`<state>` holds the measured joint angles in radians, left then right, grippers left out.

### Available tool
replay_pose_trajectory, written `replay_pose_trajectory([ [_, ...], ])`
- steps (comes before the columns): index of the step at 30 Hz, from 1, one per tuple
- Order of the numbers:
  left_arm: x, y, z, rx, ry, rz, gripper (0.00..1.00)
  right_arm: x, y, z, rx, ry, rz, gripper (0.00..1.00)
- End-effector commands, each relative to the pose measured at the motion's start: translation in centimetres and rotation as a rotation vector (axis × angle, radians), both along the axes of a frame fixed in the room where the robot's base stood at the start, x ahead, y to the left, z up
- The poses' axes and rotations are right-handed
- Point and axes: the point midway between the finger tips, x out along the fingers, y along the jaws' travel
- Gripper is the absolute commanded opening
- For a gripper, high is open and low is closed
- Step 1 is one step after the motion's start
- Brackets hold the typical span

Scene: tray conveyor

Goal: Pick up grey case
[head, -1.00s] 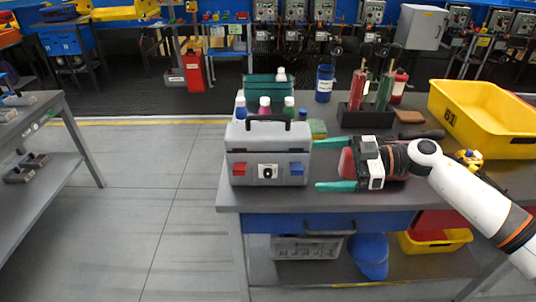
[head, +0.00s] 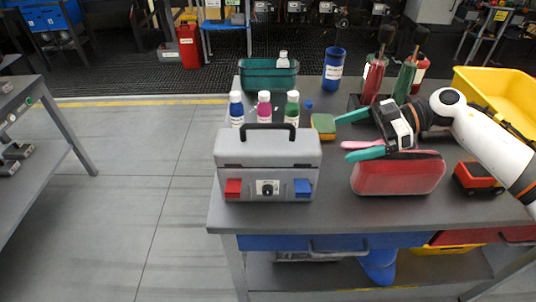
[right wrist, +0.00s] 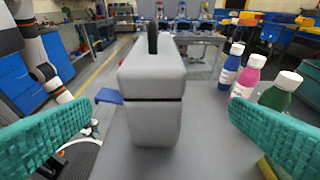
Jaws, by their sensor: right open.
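The grey case (head: 268,163) stands upright at the near left corner of the grey table, with a black handle on top and red and blue latches on its front. It also shows in the right wrist view (right wrist: 153,92), centred between the open fingers and ahead of them. My right gripper (head: 357,134) is open and empty, to the right of the case and apart from it, with its teal fingers pointing left. In the right wrist view the gripper's two teal fingers (right wrist: 145,125) are spread wide at the sides. My left gripper is not in view.
Blue, pink and green bottles (head: 264,108) stand just behind the case, before a green bin (head: 268,88). A sponge (head: 323,127) lies right of them. A red case (head: 398,176) lies under my right gripper. A red toy truck (head: 478,178) and a yellow bin (head: 510,75) are farther right.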

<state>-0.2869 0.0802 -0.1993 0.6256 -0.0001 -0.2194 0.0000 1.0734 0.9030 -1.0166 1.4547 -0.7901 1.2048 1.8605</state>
Motion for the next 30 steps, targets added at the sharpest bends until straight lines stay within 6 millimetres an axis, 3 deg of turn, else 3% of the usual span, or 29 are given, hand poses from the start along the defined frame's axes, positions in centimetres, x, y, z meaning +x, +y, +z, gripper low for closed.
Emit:
replay_pose_trajectory([
  [6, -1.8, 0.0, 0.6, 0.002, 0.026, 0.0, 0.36, -0.1, 3.7, -1.3, 0.003, 0.001, 0.004, 1.0],
  [10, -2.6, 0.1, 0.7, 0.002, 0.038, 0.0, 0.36, -0.1, 5.2, -2.0, 0.001, 0.0, 0.002, 1.0],
  [17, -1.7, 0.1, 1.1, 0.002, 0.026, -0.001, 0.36, -0.2, 6.4, -2.5, 0.002, 0.001, 0.003, 1.0],
  [25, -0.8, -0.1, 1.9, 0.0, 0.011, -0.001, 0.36, -0.4, 10.0, -3.8, 0.002, 0.0, 0.003, 1.0],
  [30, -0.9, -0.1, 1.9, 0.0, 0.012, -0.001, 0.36, -0.3, 10.4, -4.2, 0.001, 0.0, 0.0, 1.0],
])
